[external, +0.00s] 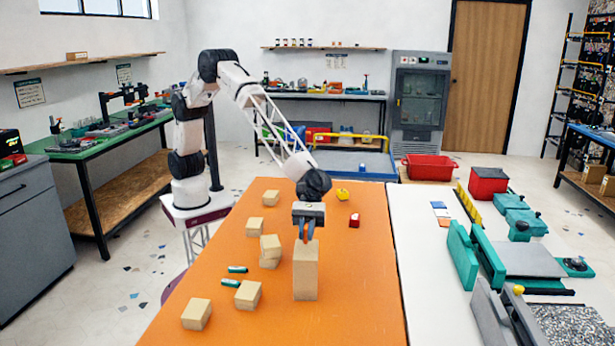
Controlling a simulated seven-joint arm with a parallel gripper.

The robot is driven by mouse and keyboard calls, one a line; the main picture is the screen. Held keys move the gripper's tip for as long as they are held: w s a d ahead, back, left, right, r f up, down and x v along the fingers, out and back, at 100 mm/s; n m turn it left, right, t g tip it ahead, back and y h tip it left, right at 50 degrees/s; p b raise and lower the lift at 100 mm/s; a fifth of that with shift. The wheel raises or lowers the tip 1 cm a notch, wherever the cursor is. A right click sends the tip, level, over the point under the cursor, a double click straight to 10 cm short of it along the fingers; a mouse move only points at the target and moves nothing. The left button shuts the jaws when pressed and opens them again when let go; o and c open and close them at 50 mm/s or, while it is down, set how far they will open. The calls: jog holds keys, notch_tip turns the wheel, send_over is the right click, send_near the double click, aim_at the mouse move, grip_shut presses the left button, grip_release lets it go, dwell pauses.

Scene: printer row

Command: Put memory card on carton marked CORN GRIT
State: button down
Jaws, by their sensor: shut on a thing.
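My gripper (307,238) points down with its blue fingers right at the top of the tall tan carton (305,275) on the orange table. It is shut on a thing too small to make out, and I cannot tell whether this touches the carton. No memory card can be clearly picked out. Several shorter tan cartons stand to the left, among them one at the front left (197,314), one beside a green cylinder (248,295) and a stacked pair (270,247). No CORN GRIT marking is readable on any carton.
Two green cylinders lie on the orange table (370,290), one of them near the stacked pair (237,269). The table's right front is clear. A white table with teal equipment (463,256) adjoins it.

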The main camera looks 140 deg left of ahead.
jog(key=shift+f, duration=1.2)
jog(key=shift+f, duration=0.1)
jog(key=c, duration=1.1)
grip_release()
jog(key=shift+s+a+r, duration=0.25)
jog(key=shift+a+r, duration=0.05)
jog(key=v, duration=1.1)
jog(key=shift+s, duration=0.1)
jog(key=shift+r, duration=0.1)
